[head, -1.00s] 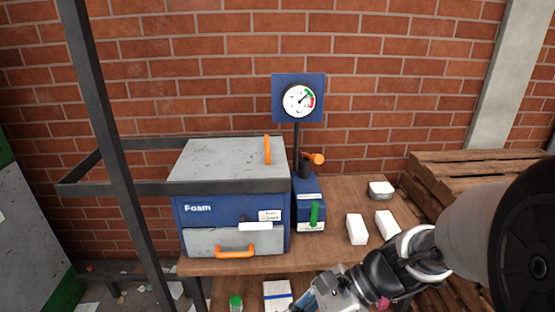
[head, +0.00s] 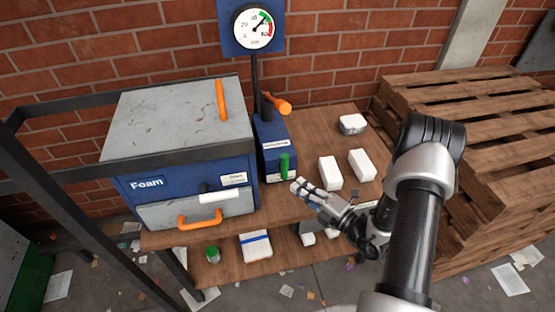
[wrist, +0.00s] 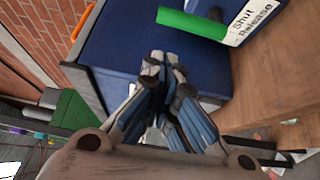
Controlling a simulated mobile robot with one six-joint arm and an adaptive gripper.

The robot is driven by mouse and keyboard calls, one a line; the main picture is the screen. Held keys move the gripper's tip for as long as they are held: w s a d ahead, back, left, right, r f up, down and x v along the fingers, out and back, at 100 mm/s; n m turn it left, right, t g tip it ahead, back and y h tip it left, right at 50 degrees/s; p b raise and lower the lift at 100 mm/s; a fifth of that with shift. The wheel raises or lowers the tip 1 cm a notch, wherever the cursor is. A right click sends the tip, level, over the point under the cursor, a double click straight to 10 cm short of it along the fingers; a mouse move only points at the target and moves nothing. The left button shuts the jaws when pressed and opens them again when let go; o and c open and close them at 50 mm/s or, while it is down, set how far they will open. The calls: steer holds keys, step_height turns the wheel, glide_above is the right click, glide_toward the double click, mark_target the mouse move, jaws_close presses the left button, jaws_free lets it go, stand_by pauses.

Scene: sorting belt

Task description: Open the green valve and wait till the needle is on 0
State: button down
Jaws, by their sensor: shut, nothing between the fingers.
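The green valve (head: 285,165) is a lever standing upright on the front of a small blue box (head: 274,140). In the wrist view the green lever (wrist: 190,22) lies beside a white label reading "Shut" and "Release" (wrist: 250,20). The round pressure gauge (head: 254,27) is on a blue plate above the box. Its needle points up and right, near the green band, away from 0. My gripper (head: 297,185) is shut and empty, its fingertips just below and right of the lever. In the wrist view the closed fingertips (wrist: 165,62) appear apart from the lever.
The Foam machine (head: 180,140) with orange handles stands left of the blue box. An orange-handled valve (head: 277,103) is behind the box. White blocks (head: 330,172) lie on the table to the right. Wooden pallets (head: 470,110) are stacked further right.

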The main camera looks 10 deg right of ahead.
mark_target(283, 162)
steer(key=shift+d+f+m+h, duration=0.25)
steer(key=shift+d+m+h, duration=0.05)
steer(key=b+x, duration=0.2)
steer(key=x, duration=0.8)
steer(key=shift+r, duration=0.2)
steer(key=shift+w, duration=0.1)
steer(key=shift+d+t, duration=0.15)
steer(key=shift+t, duration=0.25)
